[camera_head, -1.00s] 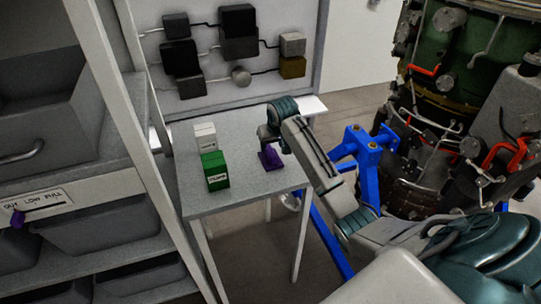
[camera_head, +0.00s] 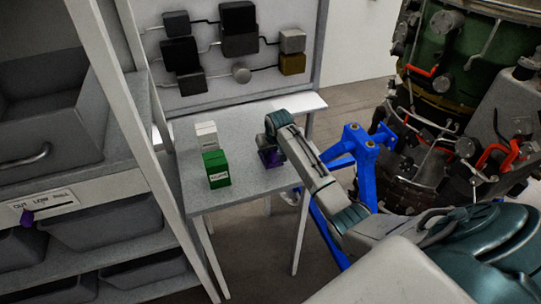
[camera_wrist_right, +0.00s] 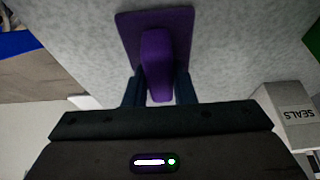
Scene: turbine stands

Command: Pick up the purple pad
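The purple pad (camera_head: 271,158) lies on the grey table, right of the green box, and is partly hidden by my right gripper (camera_head: 268,148) in the head view. In the right wrist view the pad (camera_wrist_right: 181,30) is a flat purple plate with a raised purple handle (camera_wrist_right: 157,60). My right gripper's two dark fingers (camera_wrist_right: 158,88) stand on either side of the handle, with narrow gaps showing, so it looks open around it. The pad appears to rest on the table. My left gripper is not in view.
A green box (camera_head: 216,170) and a white box (camera_head: 206,135) stand on the table (camera_head: 230,196), left of the pad. A wall panel (camera_head: 290,85) with blocks stands behind. A blue stand (camera_head: 364,165) is at the right, shelving with bins (camera_head: 100,222) at the left.

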